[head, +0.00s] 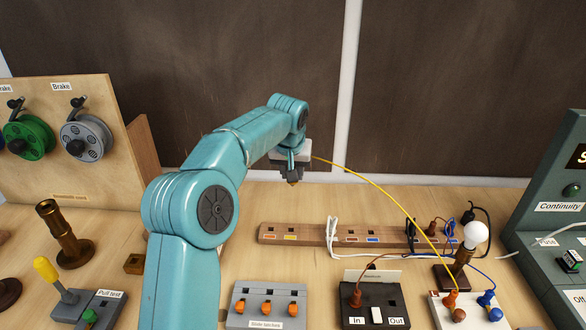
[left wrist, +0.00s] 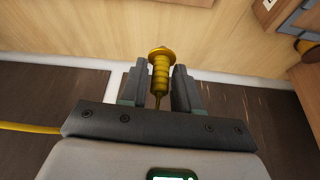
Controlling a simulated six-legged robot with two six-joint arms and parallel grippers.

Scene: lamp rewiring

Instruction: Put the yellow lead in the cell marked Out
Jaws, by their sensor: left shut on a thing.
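My left gripper (head: 292,178) is shut on the gold-yellow plug of the yellow lead, raised above the back of the bench. In the left wrist view the plug (left wrist: 159,78) stands between the two fingers. The yellow lead's cable (head: 385,192) arcs right and down to the white terminal block (head: 441,317), near an orange plug (head: 451,298). The dark switch box (head: 375,298) at front centre carries the labels In and Out (head: 397,320). A brown plug (head: 355,298) stands on its In side; no plug shows at Out. My right gripper is not in view.
A wooden strip (head: 300,232) with coloured labels lies behind the switch box. A bulb (head: 475,234) on a stand, a blue plug (head: 487,299) and loose cables crowd the right. A grey slider block (head: 240,304) lies front centre. The continuity tester (head: 560,215) stands far right.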

